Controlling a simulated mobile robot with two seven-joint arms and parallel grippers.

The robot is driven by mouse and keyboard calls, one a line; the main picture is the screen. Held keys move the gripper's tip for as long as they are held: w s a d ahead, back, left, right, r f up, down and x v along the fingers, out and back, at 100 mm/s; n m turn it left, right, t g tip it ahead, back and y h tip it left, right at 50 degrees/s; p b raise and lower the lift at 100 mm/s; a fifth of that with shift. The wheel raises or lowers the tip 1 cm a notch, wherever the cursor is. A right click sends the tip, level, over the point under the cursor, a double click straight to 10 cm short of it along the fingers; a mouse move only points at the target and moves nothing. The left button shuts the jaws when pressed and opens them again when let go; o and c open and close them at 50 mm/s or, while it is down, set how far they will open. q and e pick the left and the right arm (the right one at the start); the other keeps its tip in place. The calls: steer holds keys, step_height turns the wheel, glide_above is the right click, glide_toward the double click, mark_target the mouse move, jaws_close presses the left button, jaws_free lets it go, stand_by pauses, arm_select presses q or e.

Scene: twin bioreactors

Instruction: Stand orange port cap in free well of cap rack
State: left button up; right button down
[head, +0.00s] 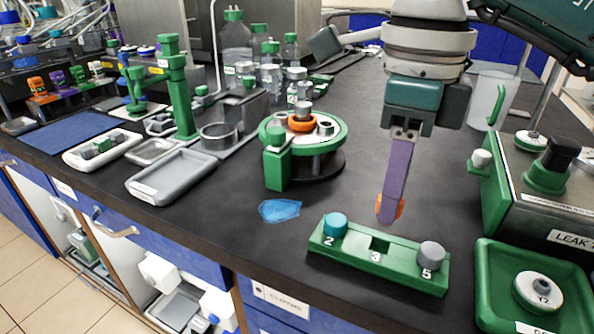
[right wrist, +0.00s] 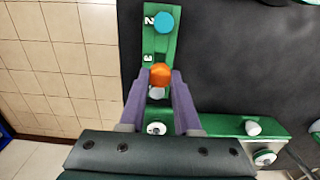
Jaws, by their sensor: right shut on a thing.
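My right gripper (head: 391,205) points down with its purple fingers shut on the orange port cap (head: 400,208). The cap is held in the air above and behind the green cap rack (head: 342,253). In the right wrist view the orange cap (right wrist: 160,74) sits between the fingertips (right wrist: 161,80), in line with the rack (right wrist: 149,45). A teal cap (head: 335,224) stands in well 2 and a grey cap (head: 431,255) in well 5. The middle well (head: 379,245), marked 3, is empty. My left gripper is not in view.
A blue patch (head: 280,211) lies left of the rack. A green round carousel (head: 332,144) stands behind it. A green tray (head: 484,268) and a metal box (head: 550,205) are close on the right. Grey trays (head: 170,188) lie to the left.

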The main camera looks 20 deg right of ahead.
step_height(320, 180, down, 5)
stand_by(0.3)
steer(key=shift+f+b, duration=0.15)
steer(key=shift+b, duration=0.25)
steer(key=c, duration=0.6)
jaws_free()
